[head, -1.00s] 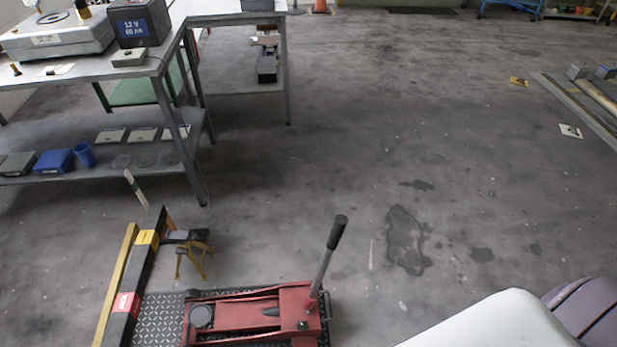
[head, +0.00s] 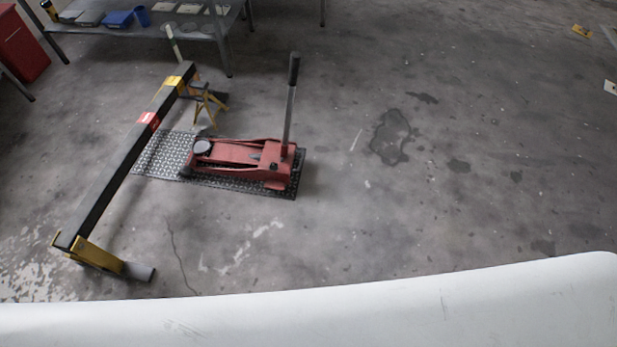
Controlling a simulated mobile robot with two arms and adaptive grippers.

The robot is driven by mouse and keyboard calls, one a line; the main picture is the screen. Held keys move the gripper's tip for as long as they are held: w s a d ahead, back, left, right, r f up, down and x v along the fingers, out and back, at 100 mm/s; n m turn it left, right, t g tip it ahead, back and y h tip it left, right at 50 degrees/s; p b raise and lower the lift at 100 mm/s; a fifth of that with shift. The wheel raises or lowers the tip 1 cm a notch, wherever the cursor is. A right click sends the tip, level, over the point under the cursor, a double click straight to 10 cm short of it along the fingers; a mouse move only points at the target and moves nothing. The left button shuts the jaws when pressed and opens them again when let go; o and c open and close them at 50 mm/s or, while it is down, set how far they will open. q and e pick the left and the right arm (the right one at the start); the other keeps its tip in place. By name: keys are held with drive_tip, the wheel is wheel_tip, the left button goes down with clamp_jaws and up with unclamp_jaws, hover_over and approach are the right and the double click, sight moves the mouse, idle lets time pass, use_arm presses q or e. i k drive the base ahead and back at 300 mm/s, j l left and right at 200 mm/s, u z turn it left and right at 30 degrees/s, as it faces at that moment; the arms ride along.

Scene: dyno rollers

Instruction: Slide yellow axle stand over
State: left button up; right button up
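A small yellow axle stand (head: 205,103) with splayed legs is on the floor in the head view. It stands beside the far end of a long black beam (head: 110,182), behind the red floor jack (head: 235,155). The beam partly overlaps the stand's surroundings, and I cannot tell whether they touch. The beam's near end has a yellow support (head: 92,253) with a grey foot. Neither of my grippers is in view.
The jack sits on a dark tread-plate mat (head: 155,160), its handle pointing up. A metal shelf table (head: 205,33) is at the back left, and a red cabinet (head: 18,45) is at the far left. Open, stained floor lies to the right. The floor at the bottom edge is hidden.

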sight(207, 105)
drive_tip(key=i+l+u, duration=0.1)
drive_tip(key=l, duration=0.2)
drive_tip(key=i+l+u, duration=0.25)
drive_tip(key=l, duration=0.35)
drive_tip(key=i+l+u, duration=0.15)
drive_tip(key=i+l, duration=0.1)
drive_tip(key=l, duration=0.1)
